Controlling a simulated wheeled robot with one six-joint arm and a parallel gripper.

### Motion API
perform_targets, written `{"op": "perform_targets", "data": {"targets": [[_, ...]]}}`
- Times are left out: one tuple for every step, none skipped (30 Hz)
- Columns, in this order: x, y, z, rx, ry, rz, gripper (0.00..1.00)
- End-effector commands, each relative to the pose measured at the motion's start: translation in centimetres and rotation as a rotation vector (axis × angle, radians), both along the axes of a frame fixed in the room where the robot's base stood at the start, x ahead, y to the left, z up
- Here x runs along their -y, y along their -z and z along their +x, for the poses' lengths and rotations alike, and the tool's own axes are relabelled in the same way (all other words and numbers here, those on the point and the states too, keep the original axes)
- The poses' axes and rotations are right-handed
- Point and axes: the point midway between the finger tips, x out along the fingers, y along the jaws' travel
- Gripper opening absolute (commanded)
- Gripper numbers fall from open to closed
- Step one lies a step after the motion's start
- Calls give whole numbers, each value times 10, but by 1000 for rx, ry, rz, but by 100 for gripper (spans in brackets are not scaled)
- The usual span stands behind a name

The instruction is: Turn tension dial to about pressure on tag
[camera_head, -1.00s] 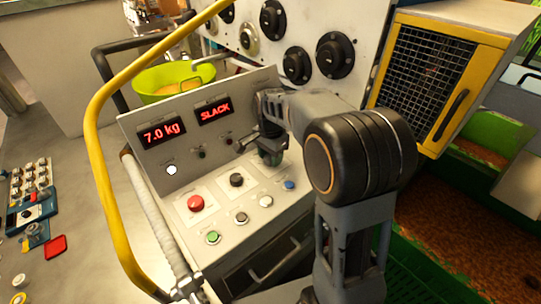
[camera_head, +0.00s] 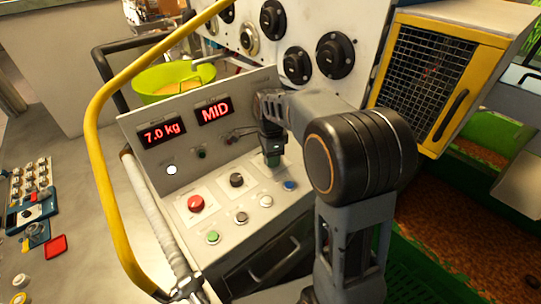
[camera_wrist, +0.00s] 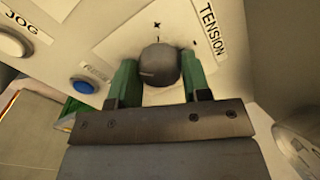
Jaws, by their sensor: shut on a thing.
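The tension dial (camera_wrist: 159,62) is a dark round knob on a pale panel, beside a label reading TENSION (camera_wrist: 208,28) in the wrist view. My gripper (camera_wrist: 160,78) has its green fingers on either side of the knob and is shut on it. In the head view my gripper (camera_head: 272,150) reaches down to the control box and hides the dial. A red display (camera_head: 214,112) reads MID, and the display left of it (camera_head: 162,134) reads 7.0 kg. I cannot make out a tag with a pressure on it.
On the box near the dial are a red button (camera_head: 196,203), a black button (camera_head: 236,180), a blue button (camera_head: 289,185) and a green button (camera_head: 213,237). A yellow rail (camera_head: 93,135) curves along the left. A yellow-framed mesh cage (camera_head: 424,73) stands at right.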

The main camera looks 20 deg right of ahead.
Motion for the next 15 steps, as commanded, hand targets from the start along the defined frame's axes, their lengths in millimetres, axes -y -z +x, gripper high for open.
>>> {"op": "perform_targets", "data": {"targets": [[1, -1, 1, 4, 2, -2, 20], [1, -1, 1, 4, 3, -2, 20], [1, -1, 1, 4, 3, -2, 20], [1, -1, 1, 4, 3, -2, 20], [1, -1, 1, 4, 3, -2, 20], [1, -1, 1, 4, 3, -2, 20], [1, -1, 1, 4, 3, -2, 20], [1, -1, 1, 4, 3, -2, 20], [1, -1, 1, 4, 3, -2, 20], [1, -1, 1, 4, 2, -2, 20], [1, -1, 1, 4, 2, -2, 20], [1, -1, 1, 4, 2, -2, 48], [1, -1, 1, 3, 2, -2, 50], [1, -1, 0, 3, 2, -1, 53], [1, -1, 0, 3, 2, -1, 57]]}}
